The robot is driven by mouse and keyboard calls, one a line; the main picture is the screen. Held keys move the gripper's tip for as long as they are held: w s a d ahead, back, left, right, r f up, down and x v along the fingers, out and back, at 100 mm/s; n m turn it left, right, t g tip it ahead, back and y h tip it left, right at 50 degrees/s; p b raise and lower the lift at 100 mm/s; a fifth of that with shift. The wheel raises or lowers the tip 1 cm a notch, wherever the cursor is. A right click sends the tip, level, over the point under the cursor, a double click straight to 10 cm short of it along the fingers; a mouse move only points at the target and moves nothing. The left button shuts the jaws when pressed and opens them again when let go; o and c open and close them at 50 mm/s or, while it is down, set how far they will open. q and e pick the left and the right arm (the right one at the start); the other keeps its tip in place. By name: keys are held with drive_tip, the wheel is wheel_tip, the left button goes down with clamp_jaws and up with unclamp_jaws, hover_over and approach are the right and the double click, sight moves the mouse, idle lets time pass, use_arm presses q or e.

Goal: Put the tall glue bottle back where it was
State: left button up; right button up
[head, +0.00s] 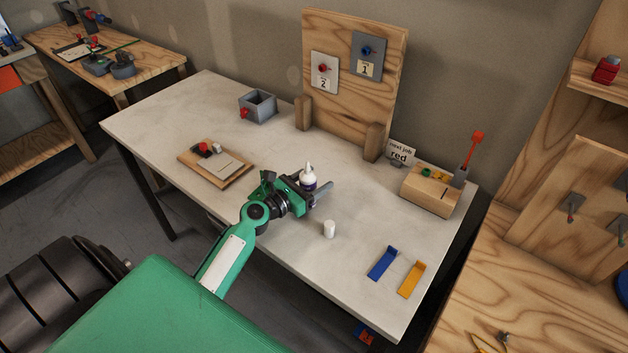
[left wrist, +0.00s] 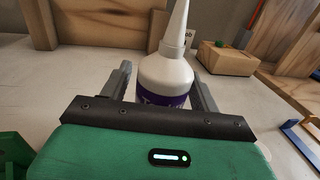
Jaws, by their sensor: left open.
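The tall glue bottle (head: 308,179) is white with a pointed nozzle and a purple label, and it stands upright on the pale table. My left gripper (head: 318,190) is at the bottle, with its fingers open on either side of it. In the left wrist view the bottle (left wrist: 165,75) shows between the two grey fingers (left wrist: 162,90), with a gap on each side. The gripper body hides the bottle's base in that view. My right gripper is not in view.
A plywood board (head: 345,105) stands behind.

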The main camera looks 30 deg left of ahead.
use_arm(q)
drive_tip(key=shift+s, duration=0.15)
drive_tip(key=b+v, duration=0.2)
drive_tip(key=v, duration=0.8)
drive_tip(key=shift+s+a+r+b, duration=0.1)
drive_tip(key=shift+s+b, duration=0.2)
drive_tip(key=shift+s, duration=0.05)
drive_tip(key=shift+s+a+r, duration=0.1)
drive_tip(key=shift+s, duration=0.4)
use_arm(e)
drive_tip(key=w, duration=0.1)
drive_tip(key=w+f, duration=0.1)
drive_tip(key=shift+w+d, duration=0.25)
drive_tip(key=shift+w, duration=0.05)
